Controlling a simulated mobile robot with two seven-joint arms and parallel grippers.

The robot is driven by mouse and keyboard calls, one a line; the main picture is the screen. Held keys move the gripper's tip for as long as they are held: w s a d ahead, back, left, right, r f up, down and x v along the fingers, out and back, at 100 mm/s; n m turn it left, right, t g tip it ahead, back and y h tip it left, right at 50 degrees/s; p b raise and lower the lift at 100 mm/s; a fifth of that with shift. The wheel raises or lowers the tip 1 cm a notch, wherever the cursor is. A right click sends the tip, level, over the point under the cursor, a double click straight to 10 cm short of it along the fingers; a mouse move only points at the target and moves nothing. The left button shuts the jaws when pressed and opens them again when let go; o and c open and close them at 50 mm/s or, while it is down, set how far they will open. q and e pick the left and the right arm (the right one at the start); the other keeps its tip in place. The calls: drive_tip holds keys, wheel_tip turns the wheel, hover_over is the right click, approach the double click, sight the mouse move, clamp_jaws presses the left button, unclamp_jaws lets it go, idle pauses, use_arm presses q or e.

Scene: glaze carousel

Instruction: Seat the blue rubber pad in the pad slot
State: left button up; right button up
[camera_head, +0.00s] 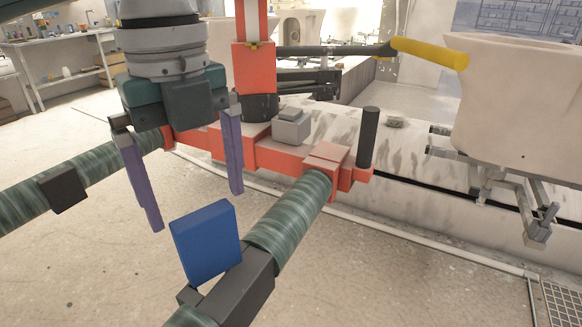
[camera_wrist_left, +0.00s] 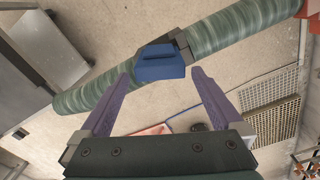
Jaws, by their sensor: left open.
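The blue rubber pad (camera_head: 207,242) stands tilted at a dark block (camera_head: 238,288) on the near green tube. Its lower edge meets the block, but I cannot tell how deep it sits. My left gripper (camera_head: 197,210) hangs above the pad with its two purple fingers wide apart and nothing between them. In the left wrist view the pad (camera_wrist_left: 161,68) shows beyond and between the open fingertips (camera_wrist_left: 161,70), with the dark block (camera_wrist_left: 184,43) beside it. I cannot tell for sure which part is the pad slot. My right gripper is not in view.
The near green tube (camera_head: 292,212) runs up to an orange-red frame (camera_head: 285,160). A second green tube (camera_head: 105,168) with a dark block (camera_head: 62,190) lies left. A black post (camera_head: 368,138) and a large pale basin (camera_head: 515,100) stand right. The floor is clear.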

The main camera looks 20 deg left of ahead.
use_arm(q)
wheel_tip(320, 180, up, 3)
drive_tip(key=shift+f, duration=0.1)
drive_tip(key=shift+d, duration=0.15)
drive_tip(key=s+d+f+n+t+h, duration=0.25)
drive_tip(key=s+d+f+n, duration=0.45)
drive_tip(key=d, duration=0.4)
drive_tip(key=s+a+f+n, duration=0.1)
drive_tip(key=s+a+n, duration=0.1)
drive_tip(key=s+n, duration=0.1)
drive_tip(key=s+a+f+n+y, duration=0.1)
drive_tip(key=s+a+n, duration=0.2)
drive_tip(key=n, duration=0.3)
drive_tip(key=s+a+f+n+t+y, duration=0.1)
drive_tip(key=s+a+n, duration=0.1)
drive_tip(key=n, duration=0.3)
drive_tip(key=shift+s+a+f, duration=0.4)
drive_tip(key=shift+a, duration=0.25)
